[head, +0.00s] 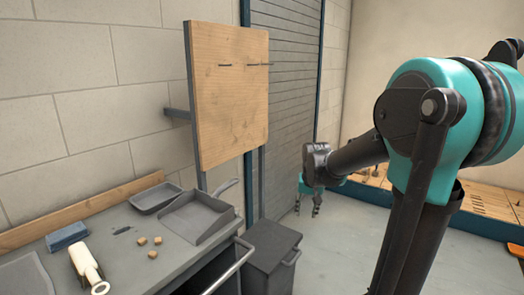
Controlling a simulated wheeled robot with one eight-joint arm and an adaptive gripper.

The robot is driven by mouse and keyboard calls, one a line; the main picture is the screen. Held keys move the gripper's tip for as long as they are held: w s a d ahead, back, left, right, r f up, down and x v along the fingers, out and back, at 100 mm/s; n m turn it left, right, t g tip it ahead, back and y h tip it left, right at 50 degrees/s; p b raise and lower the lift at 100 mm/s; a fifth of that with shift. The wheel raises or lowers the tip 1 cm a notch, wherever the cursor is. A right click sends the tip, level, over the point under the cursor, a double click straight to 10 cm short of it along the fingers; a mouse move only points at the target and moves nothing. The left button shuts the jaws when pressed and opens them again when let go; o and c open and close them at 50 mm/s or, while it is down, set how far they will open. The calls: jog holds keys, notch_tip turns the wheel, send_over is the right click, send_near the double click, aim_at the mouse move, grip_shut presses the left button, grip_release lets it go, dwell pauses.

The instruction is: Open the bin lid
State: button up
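A dark grey bin (268,280) stands on the floor to the right of the workbench. Its lid (272,242) appears shut and has a handle (291,257) at its right front edge. My gripper (308,208) hangs pointing down, to the right of the bin and apart from it. Its two dark fingers are spread with a gap between them, and nothing shows in it. The lower part of the bin is cut off by the picture's bottom edge.
A grey workbench (130,230) with a front rail (232,268) holds a dustpan (198,215), a tray (156,197), a blue sponge (66,237), a white-handled tool (86,264) and small cubes (152,254). A wooden board (228,95) stands behind. The floor (335,250) right of the bin is clear.

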jog(key=s+d+f+n, duration=0.1)
jog(key=s+f, duration=0.2)
jog(key=s, duration=0.4)
jog(key=s+d+f+t, duration=0.1)
jog(key=s+f, duration=0.3)
jog(key=s, duration=0.3)
jog(key=s+d+f+n, duration=0.1)
jog(key=s+f, duration=0.2)
jog(key=s, duration=0.4)
jog(key=m+g+y, duration=0.2)
jog(key=m+g, duration=0.1)
jog(key=m, duration=0.4)
send_over(296, 257)
jog(key=s+d, duration=0.2)
jog(key=d, duration=0.1)
jog(key=s+d+f+x, duration=0.1)
jog(key=d+x, duration=0.2)
jog(key=x, duration=2.8)
jog(key=shift+w, duration=0.2)
grip_shut()
